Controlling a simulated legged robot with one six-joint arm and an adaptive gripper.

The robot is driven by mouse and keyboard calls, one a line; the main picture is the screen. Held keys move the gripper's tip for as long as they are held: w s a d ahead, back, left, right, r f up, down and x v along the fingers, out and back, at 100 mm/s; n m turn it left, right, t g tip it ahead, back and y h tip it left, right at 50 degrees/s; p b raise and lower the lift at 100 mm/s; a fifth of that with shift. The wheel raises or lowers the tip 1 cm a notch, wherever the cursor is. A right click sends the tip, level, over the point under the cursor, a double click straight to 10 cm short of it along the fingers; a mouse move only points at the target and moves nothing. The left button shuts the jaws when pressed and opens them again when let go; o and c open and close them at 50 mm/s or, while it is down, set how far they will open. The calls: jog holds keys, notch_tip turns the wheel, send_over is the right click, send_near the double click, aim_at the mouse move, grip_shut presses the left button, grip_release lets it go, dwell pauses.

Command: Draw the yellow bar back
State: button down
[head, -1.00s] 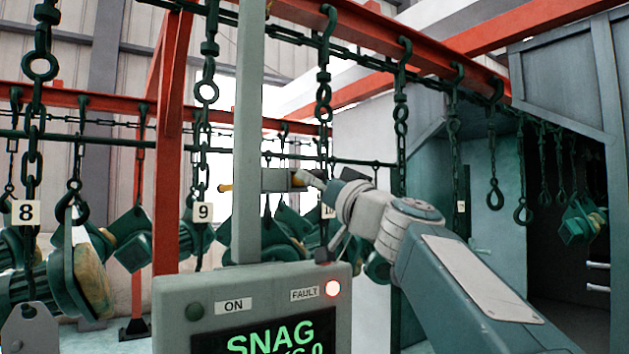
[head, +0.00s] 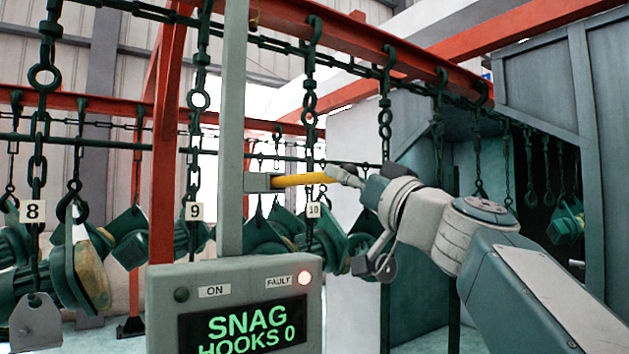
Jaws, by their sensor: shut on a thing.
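The yellow bar (head: 303,179) sticks out level to the right from a small grey block (head: 257,183) on the grey post (head: 233,130). A long stretch of the bar shows between the block and my gripper. The exact finger contact is small and partly hidden. My arm reaches in from the lower right.
Chains with hooks hang from a red overhead beam (head: 350,40). Green hoist parts (head: 85,262) hang at left, near tags 8, 9 and 10.

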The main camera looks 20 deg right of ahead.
jog(key=s, duration=0.1)
jog(key=s+d, duration=0.1)
jog(key=s, duration=0.1)
jog(key=shift+s, duration=0.2)
jog(key=c, duration=0.5)
grip_release()
jog(key=shift+o, duration=1.2)
jog(key=shift+s+r, duration=0.1)
jog(key=shift+s, duration=0.1)
jog(key=shift+d, duration=0.1)
notch_tip(320, 180, up, 10)
